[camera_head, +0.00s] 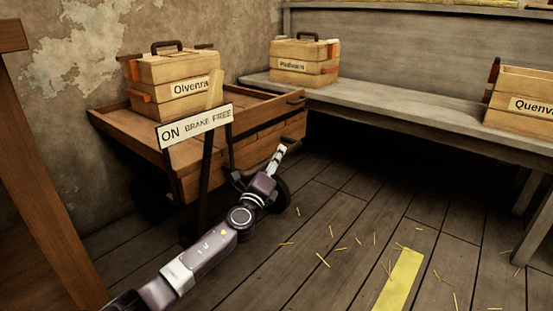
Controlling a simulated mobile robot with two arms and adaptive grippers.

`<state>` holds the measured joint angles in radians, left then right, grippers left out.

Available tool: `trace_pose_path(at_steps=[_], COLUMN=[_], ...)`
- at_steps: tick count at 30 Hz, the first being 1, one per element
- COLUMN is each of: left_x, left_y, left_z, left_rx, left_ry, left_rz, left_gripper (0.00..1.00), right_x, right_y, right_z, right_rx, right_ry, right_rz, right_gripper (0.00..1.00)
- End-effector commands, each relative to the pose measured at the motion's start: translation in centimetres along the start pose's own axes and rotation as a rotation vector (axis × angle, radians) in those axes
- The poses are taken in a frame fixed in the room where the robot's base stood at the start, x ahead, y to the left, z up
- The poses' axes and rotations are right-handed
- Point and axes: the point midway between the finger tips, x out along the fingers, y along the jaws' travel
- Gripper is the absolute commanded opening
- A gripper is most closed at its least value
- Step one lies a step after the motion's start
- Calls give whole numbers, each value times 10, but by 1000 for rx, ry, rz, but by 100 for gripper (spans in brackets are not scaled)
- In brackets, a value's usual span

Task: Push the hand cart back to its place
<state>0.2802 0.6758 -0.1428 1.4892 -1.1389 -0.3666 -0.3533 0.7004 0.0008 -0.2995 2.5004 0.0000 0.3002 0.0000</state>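The wooden hand cart (258,117) stands at the left by the plaster wall, with a dark wheel at its near right corner. A crate labelled Olvenra (178,80) sits in it. A white brake sign (195,127) reading ON, BRAKE and FREE is at its near side, with a pale upright lever (215,90) rising above it, nearer FREE than ON. My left gripper (283,152) is at the cart's right front corner, by a dark handle end (292,143). I cannot tell whether its fingers close on the handle. My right gripper is out of view.
A long grey bench (400,112) runs along the back wall, carrying a second labelled crate (304,62) and the Quenva crate (522,100). A yellow floor strip (400,280) and scattered straw lie on open planks at right. A wooden post (45,180) stands at far left.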

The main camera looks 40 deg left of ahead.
Motion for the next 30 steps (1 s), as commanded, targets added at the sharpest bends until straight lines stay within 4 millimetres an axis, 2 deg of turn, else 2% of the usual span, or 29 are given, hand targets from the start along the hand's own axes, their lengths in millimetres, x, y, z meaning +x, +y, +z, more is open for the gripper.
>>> trace_pose_path(at_steps=[7, 11, 30], left_x=[0, -8, -104], left_y=[-2, -1, 1], left_z=[0, 0, -1], left_rx=[-1, -1, -1], left_ry=[0, 0, 2], left_rz=[-3, -3, 1], left_gripper=[34, 34, 34], right_x=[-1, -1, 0], right_y=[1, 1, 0], right_z=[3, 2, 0], right_rx=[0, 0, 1], right_ry=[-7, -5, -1], right_rz=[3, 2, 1], right_gripper=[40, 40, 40])
